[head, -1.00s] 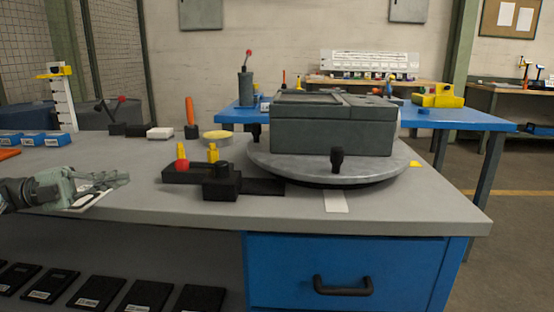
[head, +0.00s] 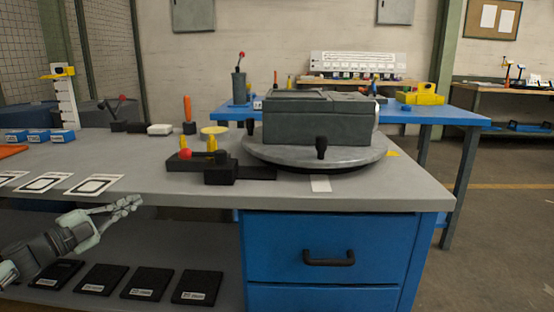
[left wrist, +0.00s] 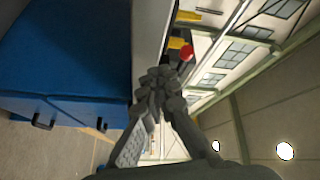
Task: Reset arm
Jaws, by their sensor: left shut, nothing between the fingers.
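My left gripper (head: 128,206) is at the lower left of the head view, in front of the grey workbench (head: 370,190) and below the level of its top. Its fingers are shut with nothing between them and point to the right. In the left wrist view the closed fingers (left wrist: 158,88) show in the middle, with the bench edge and blue drawers (left wrist: 70,60) beyond. My right gripper is not in view.
On the bench stand a grey housing (head: 316,122) on a round turntable (head: 270,156), a black fixture (head: 222,174) with a red knob, and white framed cards (head: 95,185). Black labelled plates (head: 150,284) lie on the lower shelf. Floor at the right is clear.

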